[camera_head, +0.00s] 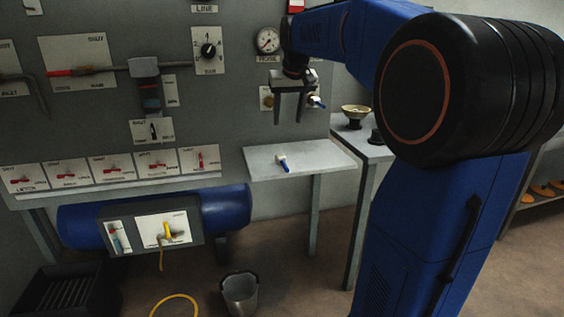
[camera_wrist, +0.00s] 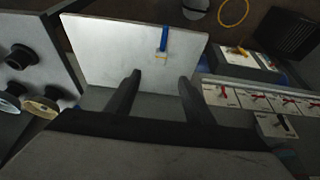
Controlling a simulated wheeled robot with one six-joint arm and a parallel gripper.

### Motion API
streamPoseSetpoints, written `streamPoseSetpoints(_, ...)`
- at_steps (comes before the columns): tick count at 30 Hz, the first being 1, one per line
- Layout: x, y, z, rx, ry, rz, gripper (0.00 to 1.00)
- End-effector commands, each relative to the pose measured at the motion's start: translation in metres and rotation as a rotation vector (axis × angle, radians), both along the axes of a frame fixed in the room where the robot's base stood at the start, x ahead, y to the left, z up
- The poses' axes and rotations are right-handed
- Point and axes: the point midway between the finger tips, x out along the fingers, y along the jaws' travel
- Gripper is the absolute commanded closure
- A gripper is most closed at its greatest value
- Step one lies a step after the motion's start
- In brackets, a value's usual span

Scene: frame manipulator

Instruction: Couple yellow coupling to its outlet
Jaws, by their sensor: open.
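A yellow fitting (camera_head: 168,231) sits on a white plate on the low grey box, with a yellow hose hanging below it. It also shows small in the wrist view (camera_wrist: 238,50); whether it is joined to a port there I cannot tell. My gripper (camera_head: 288,119) is open and points down in front of the wall panel, above the grey shelf (camera_head: 322,157). Nothing is between its fingers (camera_wrist: 160,77). A blue-and-white coupling (camera_head: 283,164) lies on the shelf; the wrist view shows it (camera_wrist: 164,39) beyond the fingertips. Panel outlets beside my gripper are partly hidden by its fingers.
A yellow hose loop (camera_head: 175,304) lies on the floor beside a bucket (camera_head: 240,292). A blue tank (camera_head: 85,226) is behind the low box. Red-handled valves (camera_head: 112,167) line the panel's lower edge. A side table (camera_head: 366,146) holds a bowl (camera_head: 356,112).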

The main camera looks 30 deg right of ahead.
Motion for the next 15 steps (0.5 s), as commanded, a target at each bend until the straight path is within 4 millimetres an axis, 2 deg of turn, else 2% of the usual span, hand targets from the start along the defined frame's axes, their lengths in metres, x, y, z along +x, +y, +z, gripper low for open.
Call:
streamPoseSetpoints(5,0.007,-0.002,-0.019,0.001,0.003,0.0,0.52)
streamPoseSetpoints(15,0.029,-0.008,-0.075,0.001,0.003,0.0,0.52)
